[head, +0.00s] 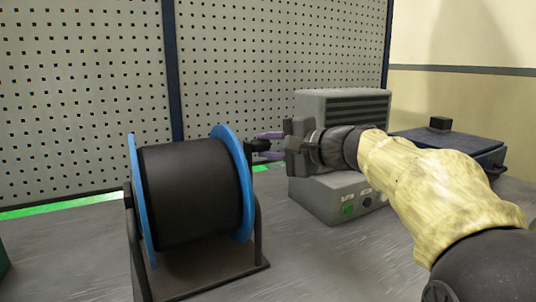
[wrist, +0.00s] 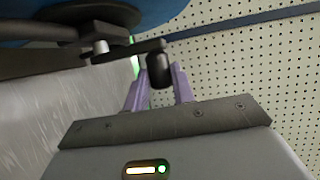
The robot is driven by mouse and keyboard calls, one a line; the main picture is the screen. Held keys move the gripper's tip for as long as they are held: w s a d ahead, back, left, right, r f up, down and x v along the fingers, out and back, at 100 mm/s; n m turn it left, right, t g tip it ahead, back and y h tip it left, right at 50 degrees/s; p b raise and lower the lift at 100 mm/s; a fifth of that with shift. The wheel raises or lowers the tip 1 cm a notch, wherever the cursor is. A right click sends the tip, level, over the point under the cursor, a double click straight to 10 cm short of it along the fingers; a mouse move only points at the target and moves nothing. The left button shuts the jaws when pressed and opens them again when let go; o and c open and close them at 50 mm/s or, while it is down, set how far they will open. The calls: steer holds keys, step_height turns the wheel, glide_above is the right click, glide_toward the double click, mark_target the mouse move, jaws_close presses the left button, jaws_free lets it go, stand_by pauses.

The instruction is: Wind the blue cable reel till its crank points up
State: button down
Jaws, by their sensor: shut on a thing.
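The blue cable reel (head: 243,180) stands on a dark stand at the left of the head view, with black cable (head: 190,195) wound between its blue flanges. Its crank is on the right side; the black crank handle (head: 258,145) shows beside the flange. My gripper (head: 268,148) reaches in from the right, its purple fingers at the handle. In the wrist view the crank arm (wrist: 125,52) runs sideways from the hub, and the black knob (wrist: 159,75) sits between my two purple fingers, which are shut on it. The exact crank angle is hard to tell in the head view.
A grey machine (head: 345,105) with a vent and a green button stands behind my wrist. A dark blue box (head: 455,147) is at the right. Pegboard (head: 80,90) closes off the back. The bench (head: 330,260) is clear in front.

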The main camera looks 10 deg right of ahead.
steer(key=shift+d, duration=0.1)
steer(key=c, duration=1.2)
jaws_free()
steer(key=shift+o, duration=0.2)
steer(key=shift+s, duration=0.1)
steer(key=p+v, duration=0.2)
steer(key=v, duration=1.5)
steer(key=shift+d, duration=0.15)
steer(key=shift+f, duration=0.2)
